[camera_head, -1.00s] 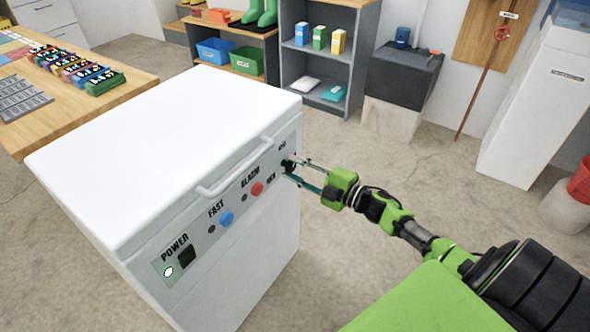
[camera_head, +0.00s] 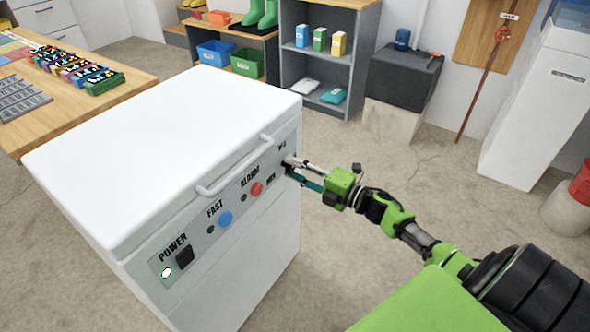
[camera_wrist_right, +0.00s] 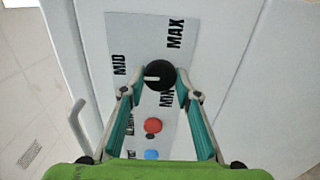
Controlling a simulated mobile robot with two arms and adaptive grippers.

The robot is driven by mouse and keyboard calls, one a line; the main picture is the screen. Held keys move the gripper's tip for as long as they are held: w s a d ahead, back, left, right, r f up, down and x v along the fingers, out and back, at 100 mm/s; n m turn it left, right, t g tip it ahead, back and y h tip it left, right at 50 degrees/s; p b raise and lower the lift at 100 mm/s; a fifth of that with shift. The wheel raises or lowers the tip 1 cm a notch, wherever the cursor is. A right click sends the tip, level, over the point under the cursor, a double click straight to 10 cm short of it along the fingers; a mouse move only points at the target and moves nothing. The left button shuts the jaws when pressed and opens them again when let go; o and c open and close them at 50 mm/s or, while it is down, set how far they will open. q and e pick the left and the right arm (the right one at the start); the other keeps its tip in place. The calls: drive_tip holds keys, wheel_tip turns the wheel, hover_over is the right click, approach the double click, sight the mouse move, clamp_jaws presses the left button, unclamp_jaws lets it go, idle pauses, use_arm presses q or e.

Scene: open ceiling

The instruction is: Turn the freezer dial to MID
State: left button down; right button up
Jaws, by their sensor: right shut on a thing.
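The white freezer (camera_head: 160,140) has a control panel on its front. Its black freezer dial (camera_wrist_right: 161,75) shows in the right wrist view between the two fingers of my right gripper (camera_wrist_right: 160,88). The dial's white mark points left, roughly toward the MID label (camera_wrist_right: 119,65), which sits slightly higher. The MAX label (camera_wrist_right: 175,33) is above the dial and the MIN label (camera_wrist_right: 167,97) just below it. In the head view my right gripper (camera_head: 289,167) is shut on the dial at the panel's right end and mostly hides it. My left gripper is not in view.
A blue button (camera_head: 226,219), a red button (camera_head: 257,189) and a POWER switch (camera_head: 185,256) sit on the same panel. A white handle (camera_head: 235,170) sticks out above them. A wooden table (camera_head: 110,105) is behind left, and a shelf (camera_head: 320,60) stands at the back.

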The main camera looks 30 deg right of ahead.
drive_tip(key=o, duration=1.1)
drive_tip(key=v, duration=1.2)
drive_tip(key=shift+a, duration=0.1)
